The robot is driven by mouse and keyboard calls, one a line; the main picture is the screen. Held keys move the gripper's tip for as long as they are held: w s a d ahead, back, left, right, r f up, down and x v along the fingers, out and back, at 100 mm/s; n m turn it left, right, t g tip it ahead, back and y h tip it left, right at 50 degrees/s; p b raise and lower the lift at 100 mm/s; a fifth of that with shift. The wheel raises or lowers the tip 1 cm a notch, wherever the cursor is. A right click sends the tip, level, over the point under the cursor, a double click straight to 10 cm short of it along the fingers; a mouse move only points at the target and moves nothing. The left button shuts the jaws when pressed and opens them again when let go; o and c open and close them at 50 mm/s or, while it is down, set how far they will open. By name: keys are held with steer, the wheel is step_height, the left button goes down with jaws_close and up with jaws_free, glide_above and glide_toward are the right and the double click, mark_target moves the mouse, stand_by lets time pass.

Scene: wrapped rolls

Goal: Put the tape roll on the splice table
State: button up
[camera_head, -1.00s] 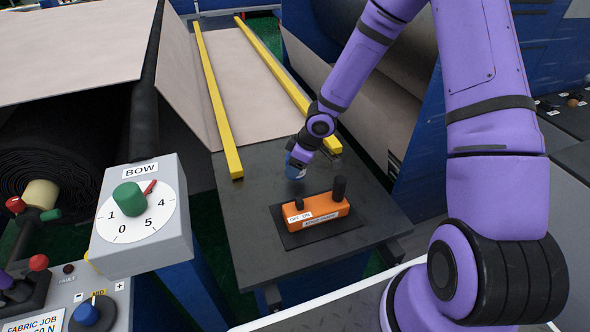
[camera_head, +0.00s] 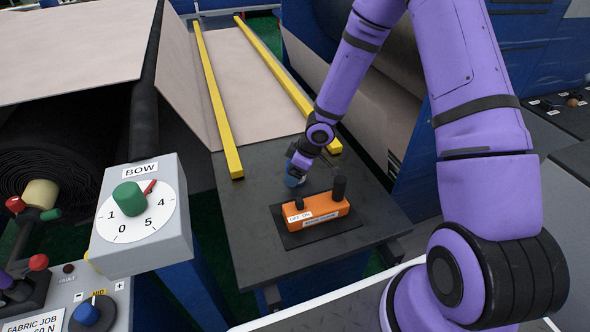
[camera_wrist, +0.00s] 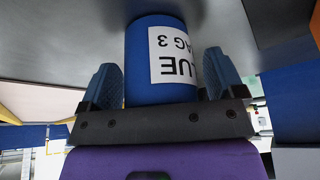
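A blue roll, which I take as the tape roll (camera_wrist: 150,88), stands between my gripper's two blue fingers (camera_wrist: 160,80) in the wrist view. Its white label partly reads "UE" and "AG 3". In the head view the roll (camera_head: 293,180) shows small and partly hidden under my gripper (camera_head: 297,169), low over the dark splice table (camera_head: 250,218). I cannot tell whether it touches the tabletop.
Yellow rails (camera_head: 217,100) border a pale cloth strip behind. A BOW dial box (camera_head: 142,215) stands at the left. The table's left part is clear.

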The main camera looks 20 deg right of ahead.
steer(key=v, duration=1.2)
stand_by(0.6)
steer(key=shift+r, duration=0.2)
steer(key=s+d+r+m+h, duration=0.3)
steer(key=s+r+h, duration=0.15)
steer(key=r, duration=0.45)
steer(key=s+d+r+m+h, duration=0.3)
steer(key=s+r, duration=0.3)
steer(key=r, duration=0.3)
steer(key=s+a+r+m+t+y, duration=0.1)
steer(key=s+r+m+y, duration=0.1)
steer(key=s+r, duration=0.4)
steer(key=s+a+r+m+t+y, duration=0.1)
steer(key=s+r+m, duration=0.2)
steer(key=s+r, duration=0.3)
steer(key=s, duration=0.5)
steer(key=shift+a+t+y, duration=0.2)
steer(key=shift+t+y, duration=0.1)
steer(key=shift+y, duration=0.05)
